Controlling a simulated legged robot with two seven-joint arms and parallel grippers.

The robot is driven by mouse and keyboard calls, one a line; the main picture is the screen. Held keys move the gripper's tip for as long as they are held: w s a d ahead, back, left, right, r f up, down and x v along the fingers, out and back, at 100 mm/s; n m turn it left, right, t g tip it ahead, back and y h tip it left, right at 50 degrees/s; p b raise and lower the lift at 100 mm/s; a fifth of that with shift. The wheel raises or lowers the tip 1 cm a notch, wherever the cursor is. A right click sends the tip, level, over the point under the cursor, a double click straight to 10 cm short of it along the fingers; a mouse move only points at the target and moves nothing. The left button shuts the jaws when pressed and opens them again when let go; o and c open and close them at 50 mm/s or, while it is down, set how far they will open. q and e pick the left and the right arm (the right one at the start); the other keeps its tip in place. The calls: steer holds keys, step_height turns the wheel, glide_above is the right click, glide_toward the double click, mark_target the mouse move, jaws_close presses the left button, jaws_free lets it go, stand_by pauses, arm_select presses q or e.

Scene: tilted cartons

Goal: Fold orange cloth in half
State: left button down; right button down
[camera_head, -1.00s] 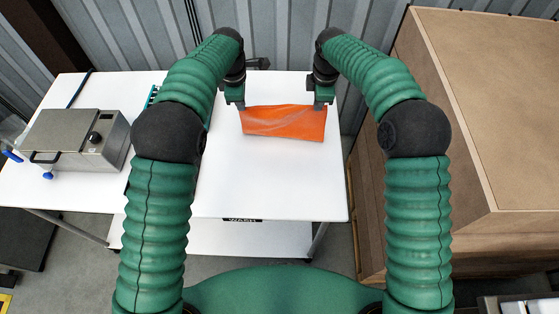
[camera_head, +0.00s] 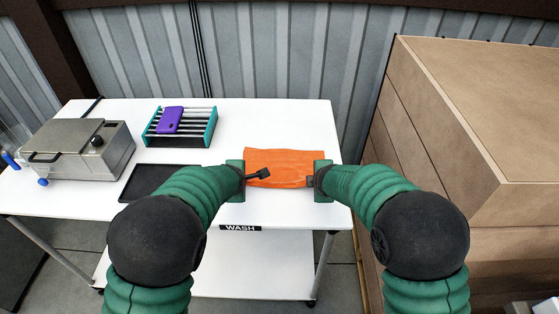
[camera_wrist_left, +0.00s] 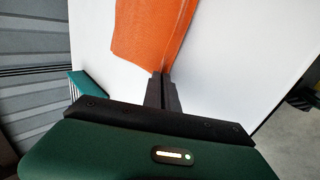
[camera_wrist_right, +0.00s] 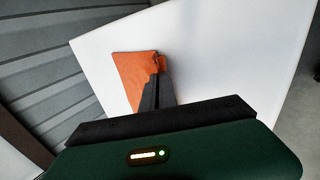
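The orange cloth (camera_head: 285,160) lies on the white table near its front edge, as a wide, short strip with creases. My left gripper (camera_head: 250,177) is at its near left corner and my right gripper (camera_head: 314,180) is at its near right corner. In the left wrist view the fingers (camera_wrist_left: 161,88) are shut on the end of the cloth (camera_wrist_left: 150,35), where a doubled edge shows. In the right wrist view the fingers (camera_wrist_right: 156,88) are shut on a bunched corner of the cloth (camera_wrist_right: 132,75). The cloth's underside is hidden.
A metal box machine (camera_head: 80,150) stands at the table's left. A teal rack (camera_head: 204,128) holds a purple item (camera_head: 170,120). A dark tray (camera_head: 147,183) lies in front of the rack. A large brown carton (camera_head: 470,140) is right of the table. The table behind the cloth is clear.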

arm_select(q)
steer(key=c, duration=1.6)
jaws_free()
steer(key=shift+s+d+r, duration=0.1)
steer(key=shift+s+r, duration=0.1)
steer(key=shift+r, duration=0.05)
arm_select(e)
steer(key=c, duration=1.6)
jaws_free()
steer(key=shift+s+d+r, duration=0.1)
steer(key=shift+s+r, duration=0.1)
steer(key=shift+r, duration=0.05)
arm_select(q)
steer(key=shift+o, duration=1.1)
arm_select(e)
steer(key=shift+o, duration=1.1)
arm_select(q)
steer(key=shift+o, duration=0.3)
steer(key=shift+f, duration=0.1)
arm_select(e)
steer(key=shift+o, duration=0.3)
steer(key=shift+f, duration=0.1)
